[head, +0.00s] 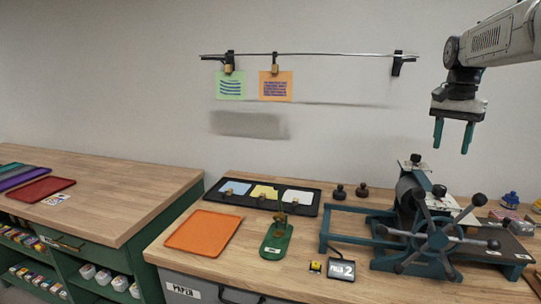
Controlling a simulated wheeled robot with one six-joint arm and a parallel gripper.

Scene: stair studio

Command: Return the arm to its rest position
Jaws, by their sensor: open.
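My gripper (454,135) hangs at the upper right of the head view, pointing down. Its two teal fingers are apart, and nothing shows between them. It is in the air above the printing press (425,230), clear of its top. My arm reaches in from the upper right edge, and the rest of it is out of view.
The press with its spoked wheel fills the workbench's right part. An orange tray (204,232), a green stand (276,240) and a black tray (225,197) with paper stacks lie left of it. A wall rail (310,55) holds two clipped prints. A second counter (110,195) stands left.

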